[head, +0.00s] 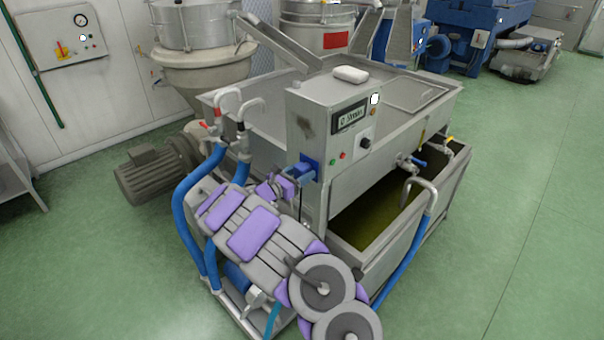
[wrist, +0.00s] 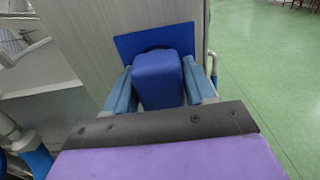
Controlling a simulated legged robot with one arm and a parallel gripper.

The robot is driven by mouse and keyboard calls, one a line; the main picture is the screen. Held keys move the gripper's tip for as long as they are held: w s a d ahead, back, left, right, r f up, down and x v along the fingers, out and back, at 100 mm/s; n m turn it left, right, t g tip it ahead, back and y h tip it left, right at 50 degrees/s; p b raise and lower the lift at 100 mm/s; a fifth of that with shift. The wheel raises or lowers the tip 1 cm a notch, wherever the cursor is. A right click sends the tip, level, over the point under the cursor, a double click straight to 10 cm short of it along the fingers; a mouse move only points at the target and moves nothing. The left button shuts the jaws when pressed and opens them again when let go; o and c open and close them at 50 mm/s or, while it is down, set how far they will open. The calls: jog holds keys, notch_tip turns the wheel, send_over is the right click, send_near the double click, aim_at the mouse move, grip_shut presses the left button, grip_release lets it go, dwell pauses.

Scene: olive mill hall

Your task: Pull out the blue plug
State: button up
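The blue plug (wrist: 158,82) sits in a blue socket plate (wrist: 130,45) on the grey panel's side in the wrist view. The two blue-grey fingers of my gripper (wrist: 160,95) lie along its left and right sides, with no clear gap showing. My gripper is shut on the plug. In the head view my gripper (head: 301,172) reaches the left side of the control box (head: 332,132), at the socket plate (head: 314,162). My fingers and arm largely hide the plug there. The plug still meets the plate.
The control box stands on a steel tank (head: 400,140) and has a display, buttons and a knob. Blue hoses (head: 186,215) with pipes run left of my arm. A motor (head: 155,178) lies further left. Green floor (head: 510,230) is open at right.

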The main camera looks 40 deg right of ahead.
aim_at(297, 175)
jog(key=c, duration=0.9)
jog(key=shift+c, duration=0.2)
jog(key=shift+a, duration=0.15)
jog(key=shift+s+a+p, duration=0.15)
jog(key=shift+a+p, duration=0.3)
jog(key=shift+a, duration=1)
jog(key=shift+s+a+p, duration=0.1)
jog(key=shift+a+p, duration=0.3)
jog(key=shift+a, duration=1)
